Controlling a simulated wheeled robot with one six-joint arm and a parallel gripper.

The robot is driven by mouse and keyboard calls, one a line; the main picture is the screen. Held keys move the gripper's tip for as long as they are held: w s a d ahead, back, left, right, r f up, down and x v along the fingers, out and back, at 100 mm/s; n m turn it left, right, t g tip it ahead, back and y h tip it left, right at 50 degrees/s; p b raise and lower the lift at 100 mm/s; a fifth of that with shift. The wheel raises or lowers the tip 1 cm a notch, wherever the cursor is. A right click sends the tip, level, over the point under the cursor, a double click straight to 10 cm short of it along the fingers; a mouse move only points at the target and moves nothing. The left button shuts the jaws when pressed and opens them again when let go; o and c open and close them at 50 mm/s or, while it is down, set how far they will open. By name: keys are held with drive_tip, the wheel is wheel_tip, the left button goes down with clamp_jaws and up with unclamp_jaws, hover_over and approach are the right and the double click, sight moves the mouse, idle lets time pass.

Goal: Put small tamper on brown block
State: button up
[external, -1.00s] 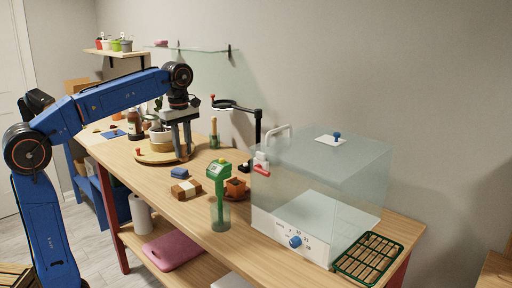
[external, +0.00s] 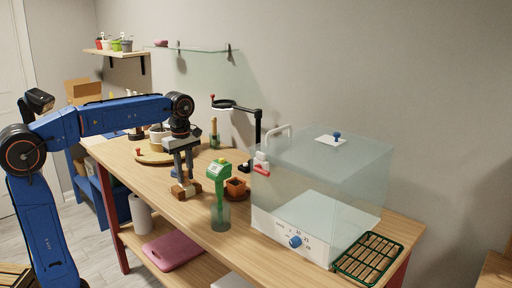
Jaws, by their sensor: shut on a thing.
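My gripper (external: 184,180) points straight down, its fingertips right over the brown block (external: 180,193) with its pale middle, on the near part of the bench. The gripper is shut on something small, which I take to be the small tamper. The tamper is hidden between the fingers and too small to make out. I cannot tell whether it touches the block. The fingers cover part of the block's top.
A clear-walled box (external: 320,185) fills the right of the bench. A round wooden tray (external: 150,156) with a pot lies behind left.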

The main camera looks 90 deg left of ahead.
sight(184, 169)
drive_tip(key=o, duration=1)
drive_tip(key=shift+f, duration=0.1)
drive_tip(key=shift+o, duration=0.2)
wheel_tip(184, 169, up, 12)
drive_tip(key=shift+r, duration=0.2)
drive_tip(key=shift+d, duration=0.1)
